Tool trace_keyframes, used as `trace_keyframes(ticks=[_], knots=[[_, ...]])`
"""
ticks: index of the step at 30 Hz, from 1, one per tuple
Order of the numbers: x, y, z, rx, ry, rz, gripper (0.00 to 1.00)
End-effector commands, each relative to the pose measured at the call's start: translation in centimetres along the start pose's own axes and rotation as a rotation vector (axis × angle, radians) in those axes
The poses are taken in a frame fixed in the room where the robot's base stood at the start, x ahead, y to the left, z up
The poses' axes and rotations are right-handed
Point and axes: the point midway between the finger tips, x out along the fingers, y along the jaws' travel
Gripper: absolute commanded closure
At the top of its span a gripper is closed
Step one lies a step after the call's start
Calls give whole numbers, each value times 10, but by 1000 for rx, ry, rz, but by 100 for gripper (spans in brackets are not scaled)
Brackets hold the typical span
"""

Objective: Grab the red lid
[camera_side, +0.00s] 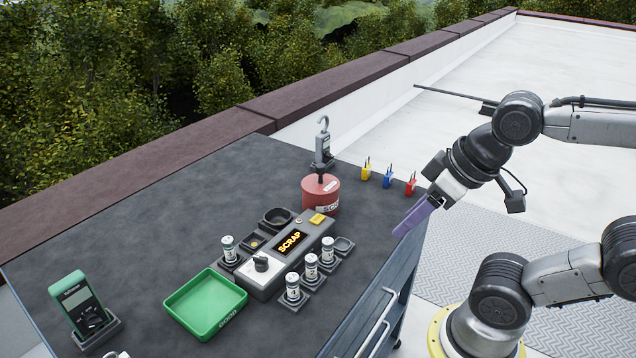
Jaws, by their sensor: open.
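A red round canister (320,200) with a partly readable white label stands near the back edge of the cart top. Its red lid (317,182) is on top and has a black knob in the middle. My gripper (413,215) is to the right of the canister, over the cart's right edge. It is open, apart from the lid, and its purple finger points down and left. The two fingers overlap from this side, so the gap between them is hard to see.
A grey hook-topped device (323,145) stands right behind the canister. A SCRAP display box (290,245), several small cylinders, a green tray (205,304) and a green meter (78,305) are in front.

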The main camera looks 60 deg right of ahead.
Motion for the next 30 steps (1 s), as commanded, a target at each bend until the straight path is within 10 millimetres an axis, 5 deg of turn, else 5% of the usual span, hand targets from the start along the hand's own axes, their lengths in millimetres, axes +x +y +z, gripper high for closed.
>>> trace_keyframes(ticks=[12, 16, 30], knots=[[0, 0, 0, 0, 0, 0, 50], [0, 0, 0, 0, 0, 0, 31], [-4, 1, 2, 121, -21, 4, 31]])
